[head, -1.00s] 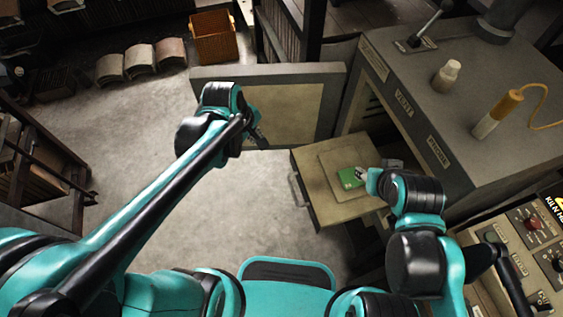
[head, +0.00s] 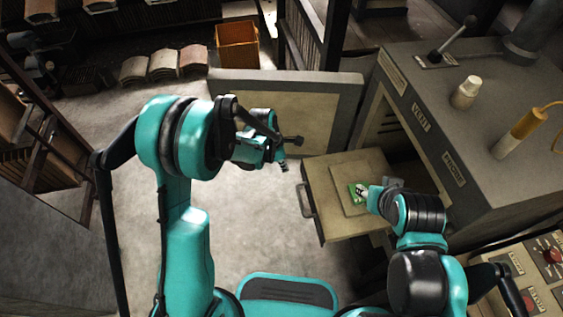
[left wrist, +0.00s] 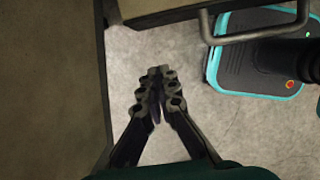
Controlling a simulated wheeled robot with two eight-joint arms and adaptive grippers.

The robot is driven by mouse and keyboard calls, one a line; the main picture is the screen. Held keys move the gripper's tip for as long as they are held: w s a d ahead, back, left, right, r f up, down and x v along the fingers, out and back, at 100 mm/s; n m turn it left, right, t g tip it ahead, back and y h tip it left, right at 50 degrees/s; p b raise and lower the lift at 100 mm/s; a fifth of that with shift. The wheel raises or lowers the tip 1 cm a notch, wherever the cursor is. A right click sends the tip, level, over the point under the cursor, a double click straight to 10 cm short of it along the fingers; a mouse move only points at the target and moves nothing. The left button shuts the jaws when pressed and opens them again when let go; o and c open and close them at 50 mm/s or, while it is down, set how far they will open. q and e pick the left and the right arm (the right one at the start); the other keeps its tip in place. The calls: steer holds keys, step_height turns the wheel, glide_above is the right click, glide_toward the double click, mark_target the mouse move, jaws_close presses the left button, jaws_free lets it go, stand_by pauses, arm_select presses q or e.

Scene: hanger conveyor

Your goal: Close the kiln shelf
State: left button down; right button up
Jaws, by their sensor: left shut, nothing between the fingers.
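The kiln shelf (head: 322,188) is pulled out of the grey kiln (head: 450,110) and carries a square slab with a small green object (head: 357,191) on it. Its bar handle (head: 306,202) faces left, and the handle also shows at the top right of the left wrist view (left wrist: 262,37). My left gripper (head: 286,166) is shut and empty, just left of the shelf's far corner, apart from the handle. In the left wrist view its fingertips (left wrist: 160,73) meet over bare floor. My right gripper (head: 366,194) is over the shelf by the green object; its fingers are too small to judge.
The kiln door (head: 300,100) stands open behind my left gripper and fills the left of the left wrist view (left wrist: 50,90). Floor left of the shelf is clear.

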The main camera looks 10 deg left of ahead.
mark_target(366, 154)
arm_select(q)
steer(key=shift+w+d+f+b, duration=0.3)
steer(key=shift+d+f, duration=0.2)
steer(key=shift+d, duration=0.25)
steer(key=shift+w+d+f+b, duration=0.15)
steer(key=shift+d+f+b, duration=0.3)
steer(key=shift+d, duration=0.3)
steer(key=shift+w+d+f+b, duration=0.25)
steer(key=shift+d+f, duration=0.3)
steer(key=shift+d, duration=0.2)
steer(key=shift+w+d, duration=0.15)
steer(key=shift+d, duration=0.4)
steer(key=w+d, duration=0.2)
steer(key=d, duration=0.6)
steer(key=w+d, duration=0.3)
steer(key=d, duration=0.5)
steer(key=w+d, duration=0.3)
steer(key=d, duration=0.5)
